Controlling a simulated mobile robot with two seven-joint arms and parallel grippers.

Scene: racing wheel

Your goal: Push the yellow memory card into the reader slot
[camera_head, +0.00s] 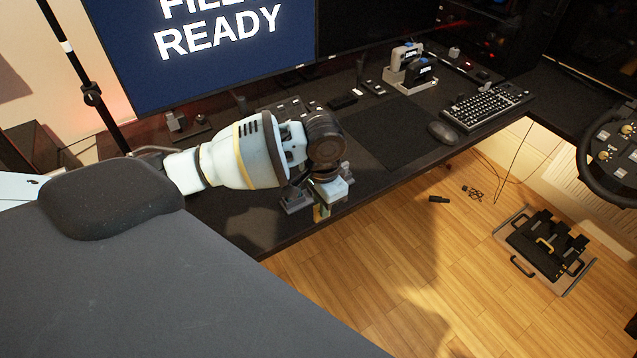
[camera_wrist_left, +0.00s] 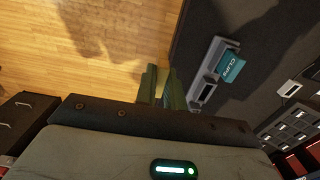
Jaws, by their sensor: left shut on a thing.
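My left gripper (camera_head: 322,212) points down over the front edge of the desk. In the left wrist view its two fingers (camera_wrist_left: 162,88) are closed around a thin yellow sliver, the yellow memory card (camera_wrist_left: 162,81), mostly hidden by the fingers. A yellow patch of it shows at the fingertips in the head view (camera_head: 317,213). A grey reader (camera_wrist_left: 209,68) with a dark slot lies on the desk to the right of the fingers, apart from them. A teal card labelled CLIPS (camera_wrist_left: 233,68) is at its side. My right gripper is not in view.
The dark desk (camera_head: 375,185) carries a keyboard (camera_head: 487,104), a mouse (camera_head: 443,133) and a stand with labelled blocks (camera_head: 408,68). A large monitor (camera_head: 215,50) reads READY. The wooden floor (camera_head: 400,270) lies beyond the desk's front edge, with pedals (camera_head: 545,250) on it.

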